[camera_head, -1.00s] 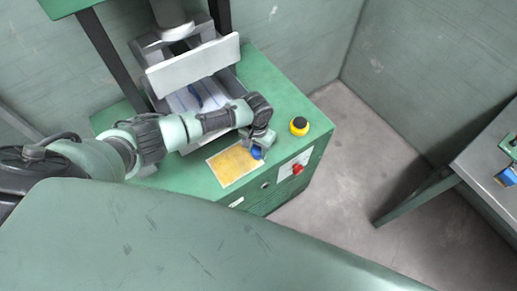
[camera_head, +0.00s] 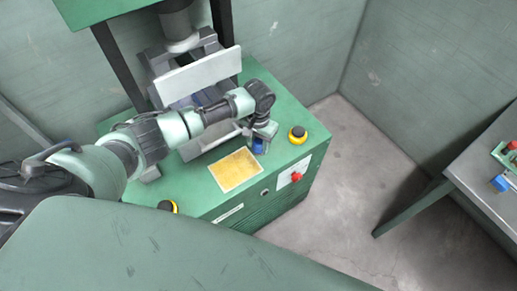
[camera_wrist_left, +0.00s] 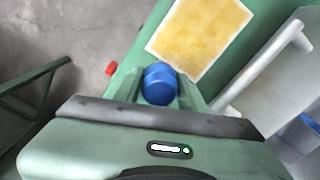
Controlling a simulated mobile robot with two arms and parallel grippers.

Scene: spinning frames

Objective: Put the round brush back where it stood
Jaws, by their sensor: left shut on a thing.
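My left gripper (camera_head: 262,136) is shut on a blue round piece, seemingly the round brush (camera_head: 258,146). In the left wrist view the brush (camera_wrist_left: 159,84) shows as a blue cylinder, end on, between the fingers (camera_wrist_left: 159,95). The gripper is over the green machine top, close to the right corner of a yellow plate with a pale border (camera_head: 236,170). I cannot tell whether the brush touches the top. Its lower part is hidden. My right gripper is not in view.
The press with a pale guard plate (camera_head: 198,76) stands behind my left arm. A yellow-and-black button (camera_head: 297,135) is right of the gripper, and a red knob (camera_head: 296,176) is on the front. A grey table (camera_head: 485,185) with small items is at far right.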

